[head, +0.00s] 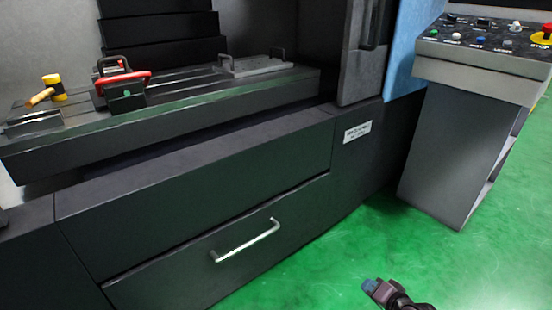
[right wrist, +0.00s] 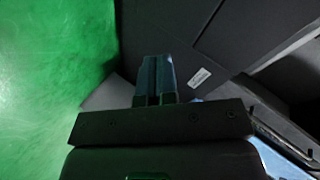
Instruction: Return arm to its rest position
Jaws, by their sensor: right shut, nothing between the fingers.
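My right gripper (head: 371,286) shows at the bottom of the head view, over the green floor and to the right of the machine's drawer. Its fingers are together with nothing between them. In the right wrist view the two fingers (right wrist: 154,75) lie side by side, pointing toward the dark machine front with its white label (right wrist: 200,77). The gripper appears apart from the machine. My left gripper is in neither view.
The machine bed (head: 190,100) carries a yellow-headed mallet (head: 54,87), a red-handled fixture (head: 126,93) and a grey plate with handles (head: 252,66). Below is a drawer with a metal handle (head: 246,240). A control console (head: 480,70) stands at right. Green floor (head: 470,265) is clear.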

